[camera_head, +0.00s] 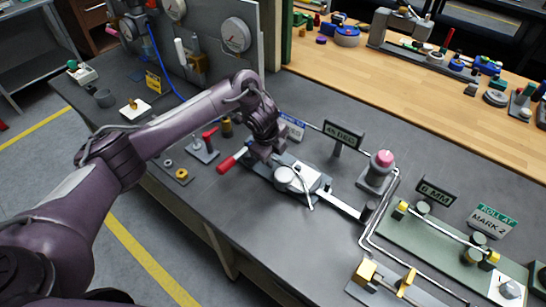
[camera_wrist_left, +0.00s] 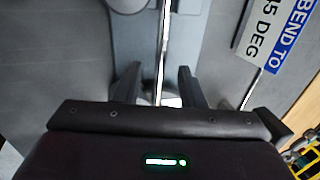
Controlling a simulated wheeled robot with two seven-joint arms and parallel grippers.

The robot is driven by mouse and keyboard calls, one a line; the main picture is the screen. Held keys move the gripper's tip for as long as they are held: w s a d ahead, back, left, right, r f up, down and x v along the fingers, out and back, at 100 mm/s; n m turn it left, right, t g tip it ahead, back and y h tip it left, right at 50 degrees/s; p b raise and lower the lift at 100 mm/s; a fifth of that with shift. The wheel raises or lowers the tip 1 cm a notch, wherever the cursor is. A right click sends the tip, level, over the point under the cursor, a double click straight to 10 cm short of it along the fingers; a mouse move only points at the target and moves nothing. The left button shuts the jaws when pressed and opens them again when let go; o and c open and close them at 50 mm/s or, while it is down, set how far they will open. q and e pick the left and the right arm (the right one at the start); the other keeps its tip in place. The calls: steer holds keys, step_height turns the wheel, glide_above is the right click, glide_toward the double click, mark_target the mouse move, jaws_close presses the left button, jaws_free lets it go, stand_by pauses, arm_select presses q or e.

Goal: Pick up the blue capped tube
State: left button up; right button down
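I cannot make out a tube with a blue cap in either view. My left gripper (camera_head: 268,150) is low over the left end of a bench-mounted bending tool (camera_head: 285,178), beside its red handle (camera_head: 228,163). In the left wrist view, the two dark fingers (camera_wrist_left: 158,88) stand apart. A thin bright metal rod (camera_wrist_left: 162,45) runs between them, with gaps visible on both sides. Its ends are hidden, so I cannot tell whether it is the tube. My right gripper is in neither view.
A "45 DEG" sign (camera_head: 344,134) and a pink-topped button post (camera_head: 378,168) stand beyond the tool. A green plate (camera_head: 415,238) with yellow-ended fittings lies right. A gauge panel (camera_head: 222,50) rises behind. The grey bench front is mostly clear.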

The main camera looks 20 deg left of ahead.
arm_select(q)
jaws_close()
stand_by(0.3)
